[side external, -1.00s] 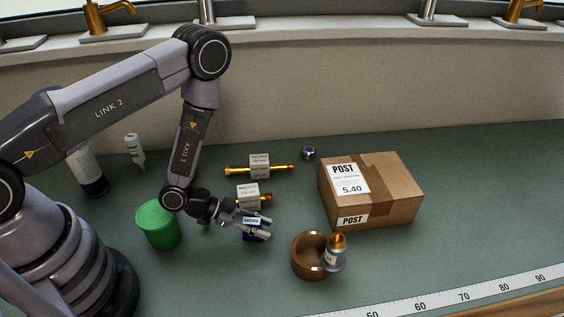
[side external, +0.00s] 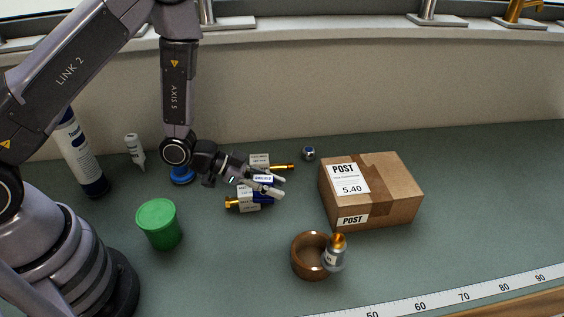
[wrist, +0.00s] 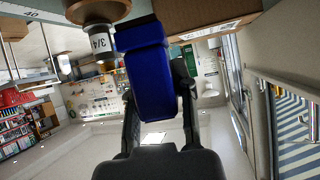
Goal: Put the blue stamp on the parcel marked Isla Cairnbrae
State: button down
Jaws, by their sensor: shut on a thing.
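My gripper (side external: 272,185) is shut on the blue stamp (side external: 263,181) and holds it up in front of the brass fittings. In the wrist view the blue stamp (wrist: 149,75) sits between the two fingers of my gripper (wrist: 158,95). The cardboard parcel (side external: 384,194) stands on the green bench, to the right of my gripper and apart from it. It bears POST labels (side external: 349,179) and a 5.40 mark; the name on it is too small to read. Part of the parcel (wrist: 205,14) shows at the top of the wrist view.
A copper-brown ring (side external: 304,262) with a grey-and-brass fitting (side external: 334,256) stands in front of the parcel. Brass fittings with tags (side external: 248,203) lie beneath and behind my gripper. A green-lidded tub (side external: 159,224) is at left. Bench right of the parcel is clear.

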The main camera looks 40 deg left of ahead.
jog(key=w+d+r+n+t+y, duration=0.1)
jog(key=w+d+r+n+t, duration=0.1)
jog(key=w+d+r, duration=0.7)
send_over(378, 175)
jog(key=f, duration=0.5)
jog(key=shift+s+a+f, duration=0.25)
jog(key=shift+s+f, duration=0.15)
jog(key=shift+w+d+f, duration=0.2)
jog(key=shift+w+f, duration=0.15)
jog(key=shift+f, duration=0.05)
jog(key=shift+w+f, duration=0.1)
jog(key=shift+f, duration=1.55)
jog(key=shift+f, duration=0.1)
jog(key=c, duration=0.9)
grip_release()
